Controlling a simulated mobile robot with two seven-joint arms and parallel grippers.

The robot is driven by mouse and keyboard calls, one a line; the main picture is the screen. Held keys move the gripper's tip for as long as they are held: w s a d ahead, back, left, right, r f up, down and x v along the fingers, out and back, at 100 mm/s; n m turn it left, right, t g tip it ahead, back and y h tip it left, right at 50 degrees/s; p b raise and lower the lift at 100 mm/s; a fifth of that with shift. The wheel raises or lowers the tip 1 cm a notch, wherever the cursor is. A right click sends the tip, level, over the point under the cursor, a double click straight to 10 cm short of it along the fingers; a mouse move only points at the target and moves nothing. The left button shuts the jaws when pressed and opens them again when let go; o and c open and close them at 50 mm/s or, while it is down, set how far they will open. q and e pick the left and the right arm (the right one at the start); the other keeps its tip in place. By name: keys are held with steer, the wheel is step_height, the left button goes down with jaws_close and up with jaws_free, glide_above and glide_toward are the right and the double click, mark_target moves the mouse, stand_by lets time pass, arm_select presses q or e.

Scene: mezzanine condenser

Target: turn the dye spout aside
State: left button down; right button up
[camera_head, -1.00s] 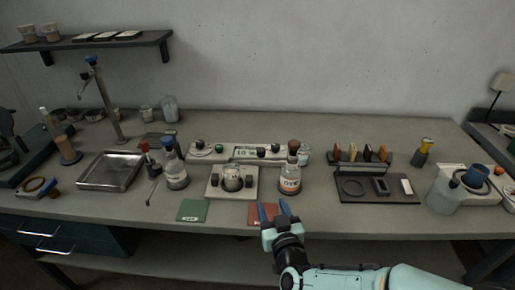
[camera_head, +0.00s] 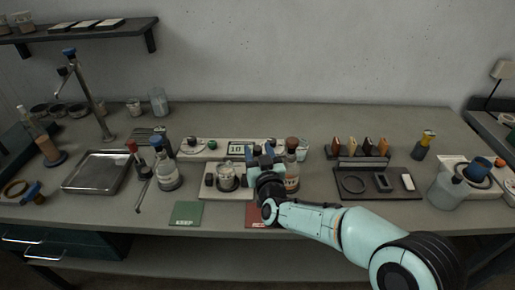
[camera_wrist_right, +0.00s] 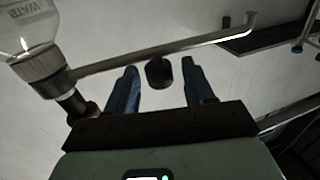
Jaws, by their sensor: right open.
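I cannot tell whether this is the dye spout. In the right wrist view, a metal tube (camera_wrist_right: 165,50) runs from beside a labelled bottle (camera_wrist_right: 28,40) to a bent tip. My right gripper (camera_head: 262,153) is over the middle of the bench, beside the brown-topped bottle (camera_head: 292,178). It is open, with a dark knob (camera_wrist_right: 158,72) showing between its fingers in the wrist view. My left gripper is not in view.
A metal tray (camera_head: 97,171) lies at left. A pale block with a round glass vessel (camera_head: 227,180) sits just left of my right gripper. A control panel (camera_head: 215,147) is behind it. A green card (camera_head: 186,213) lies at the front.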

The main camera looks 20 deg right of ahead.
steer(key=shift+w, duration=0.6)
jaws_close()
